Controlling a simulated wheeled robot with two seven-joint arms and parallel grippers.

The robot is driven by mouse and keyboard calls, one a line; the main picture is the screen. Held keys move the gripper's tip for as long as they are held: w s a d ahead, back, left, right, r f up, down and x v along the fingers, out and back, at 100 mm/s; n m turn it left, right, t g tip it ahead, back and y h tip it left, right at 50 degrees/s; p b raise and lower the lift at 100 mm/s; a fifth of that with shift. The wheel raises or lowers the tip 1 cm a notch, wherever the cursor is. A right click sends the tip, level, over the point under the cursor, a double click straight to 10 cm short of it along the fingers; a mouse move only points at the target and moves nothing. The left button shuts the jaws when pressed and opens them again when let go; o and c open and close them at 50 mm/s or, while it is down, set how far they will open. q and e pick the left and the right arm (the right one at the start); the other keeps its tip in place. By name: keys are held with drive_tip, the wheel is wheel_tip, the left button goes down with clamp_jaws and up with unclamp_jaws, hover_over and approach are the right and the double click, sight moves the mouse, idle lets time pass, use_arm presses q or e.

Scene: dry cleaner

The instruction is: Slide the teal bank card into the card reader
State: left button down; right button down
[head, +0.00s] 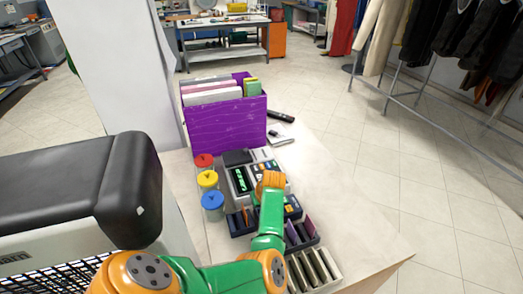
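The card reader (240,180) appears to be the grey device with a lit green display on the counter. One green and orange arm comes in from the lower left, so I take it as my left arm. Its orange end (270,181) is over the reader's right side and covers part of it. The fingers of that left gripper are hidden or too small to make out, so I cannot tell if it holds anything. I cannot make out the teal bank card. My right gripper is not in view.
Dark slotted racks (301,236) and a beige slotted rack (335,262) stand near the arm. Red, yellow and blue-lidded jars (213,207) stand left of the reader. A purple file box (227,124) is behind it. The counter's right side (352,228) is bare.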

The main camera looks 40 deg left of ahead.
use_arm(q)
drive_tip(key=c, duration=1)
unclamp_jaws()
wheel_tip(320, 180, up, 7)
drive_tip(key=p, duration=0.8)
drive_tip(key=shift+r, duration=0.2)
drive_tip(key=shift+f, duration=0.2)
